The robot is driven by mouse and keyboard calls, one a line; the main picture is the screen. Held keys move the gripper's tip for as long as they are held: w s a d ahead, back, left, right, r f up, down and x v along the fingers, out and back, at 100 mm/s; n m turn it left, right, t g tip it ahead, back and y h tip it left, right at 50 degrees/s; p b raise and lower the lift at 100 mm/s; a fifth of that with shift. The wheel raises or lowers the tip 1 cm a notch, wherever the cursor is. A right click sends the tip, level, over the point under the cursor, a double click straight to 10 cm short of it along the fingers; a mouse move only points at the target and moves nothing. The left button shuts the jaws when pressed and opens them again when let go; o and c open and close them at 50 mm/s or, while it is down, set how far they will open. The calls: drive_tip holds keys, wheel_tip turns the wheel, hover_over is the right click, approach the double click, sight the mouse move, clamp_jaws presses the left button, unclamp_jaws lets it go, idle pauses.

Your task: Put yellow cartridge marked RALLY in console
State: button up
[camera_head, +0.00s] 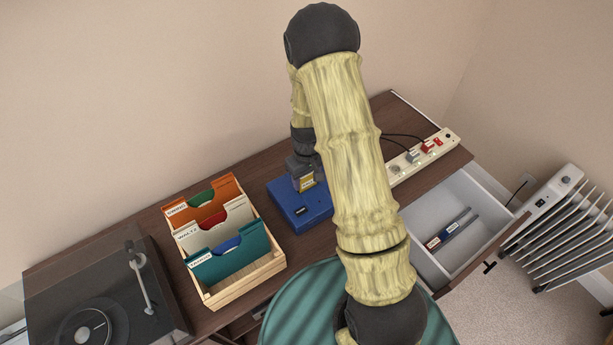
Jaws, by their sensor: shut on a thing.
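A blue console (291,207) sits on the dark wooden desk, partly hidden behind my arm on its right side. My gripper (303,180) is above the console's back part, pointing down. It is shut on a yellow cartridge (306,184) with a label facing the camera; the lettering is too small to read. The cartridge is upright, at or just over the console. I cannot tell whether its lower end is inside the slot.
A wooden crate (238,285) of coloured folders and a turntable (90,310) stand to the left. A power strip (425,154) with plugs lies at the back right. An open drawer (471,198) holds small labelled items. A radiator (567,232) stands right; a green round surface (293,305) is in front.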

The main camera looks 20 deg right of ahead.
drive_tip(key=shift+a+f, duration=0.1)
drive_tip(key=shift+f, duration=0.5)
idle(0.9)
drive_tip(key=o, duration=1.1)
drive_tip(key=shift+b, duration=0.3)
drive_tip(key=shift+a, duration=0.25)
drive_tip(key=shift+d, duration=0.1)
drive_tip(key=shift+d, duration=0.15)
drive_tip(key=shift+w+d+r, duration=0.1)
drive_tip(key=shift+r, duration=0.5)
drive_tip(key=r, duration=1.1)
drive_tip(key=r+b, duration=0.1)
drive_tip(key=r, duration=0.4)
drive_tip(key=shift+a+r, duration=0.2)
drive_tip(key=shift+a, duration=0.05)
